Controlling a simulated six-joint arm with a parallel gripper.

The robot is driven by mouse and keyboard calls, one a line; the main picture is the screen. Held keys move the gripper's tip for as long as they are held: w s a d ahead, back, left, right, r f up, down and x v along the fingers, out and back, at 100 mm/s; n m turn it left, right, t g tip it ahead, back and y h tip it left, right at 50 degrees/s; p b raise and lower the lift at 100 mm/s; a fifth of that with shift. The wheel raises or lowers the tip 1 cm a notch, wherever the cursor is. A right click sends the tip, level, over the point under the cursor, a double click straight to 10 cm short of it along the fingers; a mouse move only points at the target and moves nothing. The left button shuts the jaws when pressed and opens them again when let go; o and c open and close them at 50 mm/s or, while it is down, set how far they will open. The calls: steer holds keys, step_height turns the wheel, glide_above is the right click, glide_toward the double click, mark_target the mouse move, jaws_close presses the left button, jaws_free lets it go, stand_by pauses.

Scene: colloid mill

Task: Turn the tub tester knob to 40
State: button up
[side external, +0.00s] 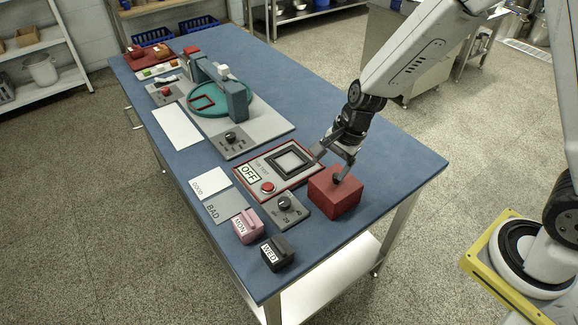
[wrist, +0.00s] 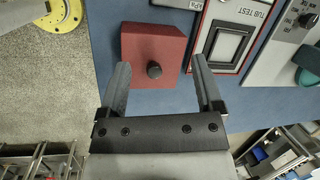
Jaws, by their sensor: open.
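The tub tester is a light panel with a red border (side external: 264,160), a dark square frame (side external: 289,161), a red button (side external: 267,187) and an OFF sign (side external: 251,173). Its black knob (side external: 284,202) sits on a grey dial plate (side external: 291,217) with small numbers; the pointer is too small to read. In the wrist view only an edge of the dial plate (wrist: 186,3) shows, and its knob is out of frame. My gripper (side external: 332,162) is open above a red block (side external: 335,199) with a black knob on top (wrist: 154,70), which shows between the fingers in the wrist view.
A pink MON box (side external: 248,227) and a black WED box (side external: 277,253) stand near the dial plate. GOOD (side external: 209,184) and BAD (side external: 231,206) cards lie left of it. Another knob panel (side external: 238,139) and a teal disc machine (side external: 219,103) stand farther back. The right table end is clear.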

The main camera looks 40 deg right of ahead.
mark_target(286, 201)
steer(key=w+a+f+m+y, duration=0.1)
steer(key=w+a+f+m, duration=0.3)
steer(key=m, duration=0.4)
steer(key=shift+w+a+f+y, duration=0.25)
steer(key=shift+a+f+y, duration=0.05)
steer(key=shift+a+f, duration=0.2)
steer(key=shift+x, duration=3.85)
jaws_close()
